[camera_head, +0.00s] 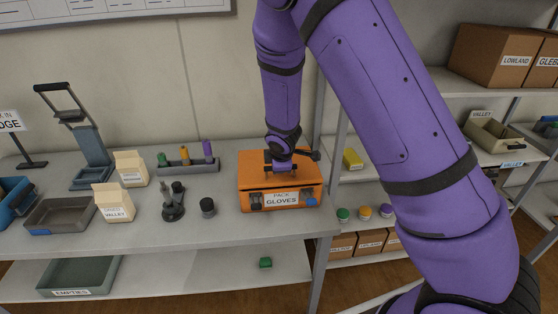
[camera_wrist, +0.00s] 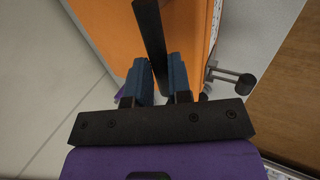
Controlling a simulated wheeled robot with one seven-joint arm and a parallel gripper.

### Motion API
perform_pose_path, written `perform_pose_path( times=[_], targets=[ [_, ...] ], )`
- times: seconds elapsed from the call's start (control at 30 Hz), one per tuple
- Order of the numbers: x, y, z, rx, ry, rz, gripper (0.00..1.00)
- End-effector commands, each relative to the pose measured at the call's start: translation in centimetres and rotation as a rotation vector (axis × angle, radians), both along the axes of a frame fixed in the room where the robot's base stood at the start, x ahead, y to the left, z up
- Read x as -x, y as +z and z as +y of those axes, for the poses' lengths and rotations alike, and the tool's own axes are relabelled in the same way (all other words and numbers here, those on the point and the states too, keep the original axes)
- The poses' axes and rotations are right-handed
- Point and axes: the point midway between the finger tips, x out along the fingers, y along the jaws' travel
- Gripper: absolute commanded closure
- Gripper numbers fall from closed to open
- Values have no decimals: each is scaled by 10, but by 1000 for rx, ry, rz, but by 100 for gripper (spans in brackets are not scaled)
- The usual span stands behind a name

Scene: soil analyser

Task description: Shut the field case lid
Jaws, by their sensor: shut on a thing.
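The orange field case (camera_head: 258,204) stands at the right end of the bench, with a "PACK GLOVES" label, dark latches and a small blue part on its front. Its orange lid (camera_head: 249,165) lies down over the body or nearly so; I cannot tell whether a gap is left at the seam. My gripper (camera_head: 281,166) is over the top of the case. In the wrist view its blue fingers (camera_wrist: 160,78) are shut on a black bar (camera_wrist: 150,35), seemingly the lid's handle, above the orange surface (camera_wrist: 105,22). The fingertips are partly hidden.
A dark knobbed part (camera_wrist: 245,81) sticks out beside the case. Left on the bench are a black jar (camera_head: 207,207), a dark stand (camera_head: 173,205), a rack of coloured tubes (camera_head: 188,166), cartons (camera_head: 114,204) and a grey tray (camera_head: 66,215). Shelves (camera_head: 455,95) stand at right.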

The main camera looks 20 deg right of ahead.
Motion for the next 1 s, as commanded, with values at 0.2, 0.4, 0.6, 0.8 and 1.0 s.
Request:
perform_pose_path(
  times=[0.2,0.4,0.6,0.8,1.0],
  targets=[
    [3,-6,0,6,0,-23,100],
    [3,-6,0,6,0,-23,56],
    [2,-6,0,6,0,-24,56],
    [6,3,2,4,0,-26,56],
    [20,27,4,3,0,-27,56]
  ],
)
